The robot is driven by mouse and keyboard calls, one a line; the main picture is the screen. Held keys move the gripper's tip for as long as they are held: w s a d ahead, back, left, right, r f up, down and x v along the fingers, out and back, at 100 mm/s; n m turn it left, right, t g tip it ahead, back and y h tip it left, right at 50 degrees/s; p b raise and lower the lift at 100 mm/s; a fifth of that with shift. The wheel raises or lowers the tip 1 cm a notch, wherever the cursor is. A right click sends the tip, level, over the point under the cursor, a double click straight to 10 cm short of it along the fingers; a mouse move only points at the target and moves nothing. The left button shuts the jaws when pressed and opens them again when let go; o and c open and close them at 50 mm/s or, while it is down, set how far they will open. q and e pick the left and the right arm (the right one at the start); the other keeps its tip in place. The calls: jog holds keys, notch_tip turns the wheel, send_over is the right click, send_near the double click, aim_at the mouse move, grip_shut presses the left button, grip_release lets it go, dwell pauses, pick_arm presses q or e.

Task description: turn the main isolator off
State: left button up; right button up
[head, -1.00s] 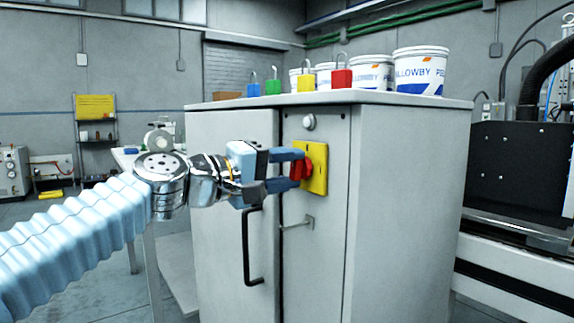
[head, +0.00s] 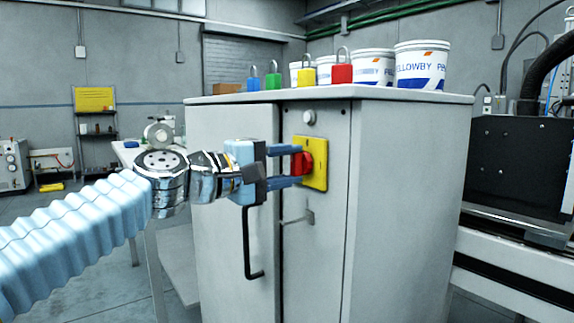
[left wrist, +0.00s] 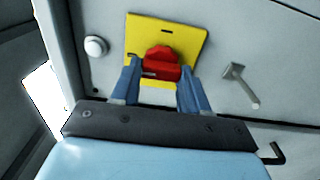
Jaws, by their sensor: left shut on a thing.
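The main isolator is a red rotary knob (head: 303,163) on a yellow plate (head: 319,165), fixed to the front of the grey cabinet. My left gripper (head: 297,166) reaches it from the left, one blue finger above the knob and one below. It is shut on the knob. In the left wrist view the red knob (left wrist: 161,62) sits between the fingertips (left wrist: 160,75), before the yellow plate (left wrist: 190,42). The fingers hide part of the knob's sides. I cannot read any position marking. My right gripper is not in view.
The cabinet (head: 410,190) has a round button (head: 309,117) above the plate, a small metal latch (head: 308,217) below and a black door handle (head: 247,245) beneath my gripper. Blue, green, yellow and red padlocks (head: 342,72) and white tubs (head: 422,66) stand on top.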

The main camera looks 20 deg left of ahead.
pick_arm(q)
jog(key=o, duration=1.1)
jog(key=shift+c, duration=0.2)
jog(key=b+v, duration=0.1)
jog(key=v, duration=1.3)
jog(key=shift+w, duration=0.15)
